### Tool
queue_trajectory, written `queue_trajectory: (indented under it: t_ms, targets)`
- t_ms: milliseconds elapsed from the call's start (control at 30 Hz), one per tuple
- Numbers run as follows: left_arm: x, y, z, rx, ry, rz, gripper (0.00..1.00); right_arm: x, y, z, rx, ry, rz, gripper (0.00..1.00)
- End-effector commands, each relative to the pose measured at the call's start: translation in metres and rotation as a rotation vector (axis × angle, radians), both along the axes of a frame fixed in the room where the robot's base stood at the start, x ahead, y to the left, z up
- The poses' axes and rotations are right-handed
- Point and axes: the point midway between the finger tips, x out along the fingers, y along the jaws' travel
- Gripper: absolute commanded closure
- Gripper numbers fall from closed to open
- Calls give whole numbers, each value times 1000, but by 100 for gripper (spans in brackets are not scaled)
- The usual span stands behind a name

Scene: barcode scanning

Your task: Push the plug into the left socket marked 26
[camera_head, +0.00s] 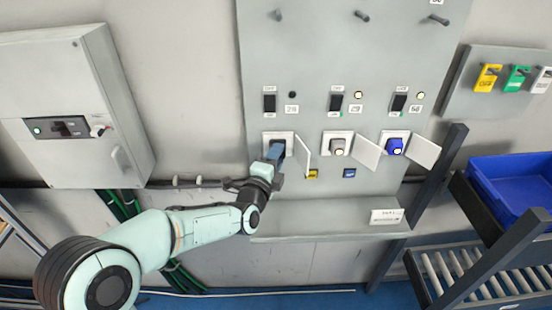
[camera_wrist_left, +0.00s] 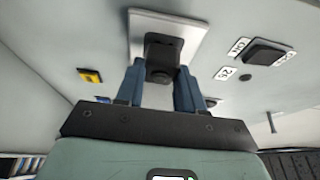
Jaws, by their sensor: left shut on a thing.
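The left socket (camera_head: 269,137) is a white square plate with its white lid (camera_head: 302,156) swung open to the right. A label by the switch above it seems to read 26 (camera_head: 292,109). The socket plate (camera_wrist_left: 186,30) fills the upper middle of the left wrist view. My left gripper (camera_head: 276,150) is at this socket, its blue fingers shut on a dark plug (camera_wrist_left: 160,58). The plug lies in line with the plate and its far end is at the socket face. I cannot tell how deep it sits. My right gripper is not in view.
The middle socket (camera_head: 338,145) holds a grey plug and the right socket (camera_head: 394,145) a blue one, both with open lids. A shelf ledge (camera_head: 320,222) juts out below. A grey cabinet (camera_head: 70,110) is at left, a blue crate (camera_head: 505,180) at right.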

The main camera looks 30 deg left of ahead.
Motion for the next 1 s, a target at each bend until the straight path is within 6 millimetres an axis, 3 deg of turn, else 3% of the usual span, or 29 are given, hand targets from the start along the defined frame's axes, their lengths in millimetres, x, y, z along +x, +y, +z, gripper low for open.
queue_trajectory:
  t_ms: [833,867,900,933,1000]
  targets:
    - [9,6,1,-1,0,0,89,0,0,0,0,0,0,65]
    - [9,5,1,-1,-1,0,53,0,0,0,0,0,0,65]
    - [9,5,1,-1,0,0,40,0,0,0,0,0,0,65]
    - [9,5,1,-1,0,0,33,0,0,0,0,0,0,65]
    - [9,5,1,-1,0,0,33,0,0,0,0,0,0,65]
